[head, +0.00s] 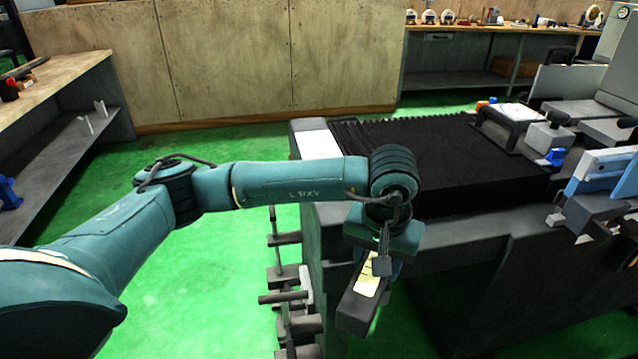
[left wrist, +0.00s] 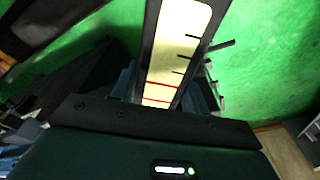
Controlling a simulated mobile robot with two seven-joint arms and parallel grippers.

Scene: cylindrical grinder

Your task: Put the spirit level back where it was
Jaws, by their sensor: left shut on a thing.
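The spirit level (head: 355,312) is a dark grey bar with a pale yellow vial window. My left gripper (head: 383,262) is shut on it and holds it in front of the grinder's left end, tilted in the picture. The level hangs lower than the machine's top, apart from it. In the left wrist view, its vial face (left wrist: 178,50) shows black and red marks, and its lower end is hidden behind the gripper body. My fingertips are mostly hidden in both views. My right gripper is not in view.
The grinder's black bellows cover (head: 440,155) lies behind my left wrist, with a white plate (head: 320,145) at its left end. Levers and handles (head: 285,298) stick out at the machine's front left. A workbench (head: 60,75) stands far left. Green floor (head: 190,270) is clear.

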